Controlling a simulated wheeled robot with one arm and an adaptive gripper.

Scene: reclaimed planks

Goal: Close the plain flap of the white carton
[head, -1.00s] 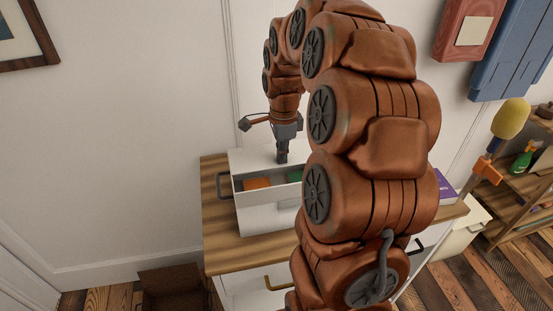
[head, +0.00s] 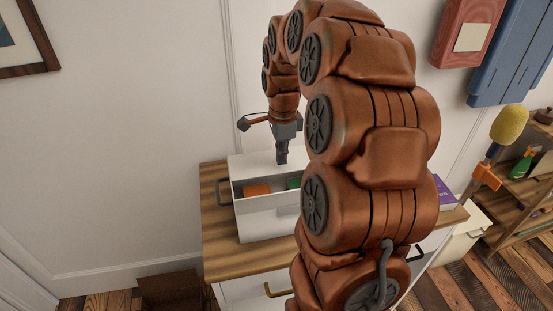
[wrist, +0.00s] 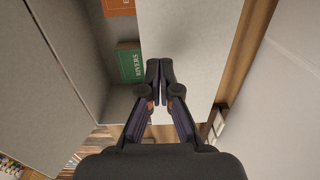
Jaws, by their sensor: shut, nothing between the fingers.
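The white carton (head: 265,223) stands on the wood-topped cabinet, partly hidden behind my arm. Its opening shows an orange book (head: 257,188) and a green book (head: 294,182); the green one, marked RIVERS, also shows in the wrist view (wrist: 130,62). A plain white flap (head: 250,165) lies along the back of the opening, and it fills the middle of the wrist view (wrist: 190,40). My gripper (head: 282,161) is shut and empty, pointing down at this flap. In the wrist view its fingertips (wrist: 160,68) overlap the flap's inner edge; I cannot tell whether they touch it.
The cabinet top (head: 216,232) has bare wood left of and in front of the carton. A dark handle (head: 222,192) shows at the carton's left. A purple box (head: 444,192) is at the right. The wall is close behind. A shelf (head: 520,205) stands farther right.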

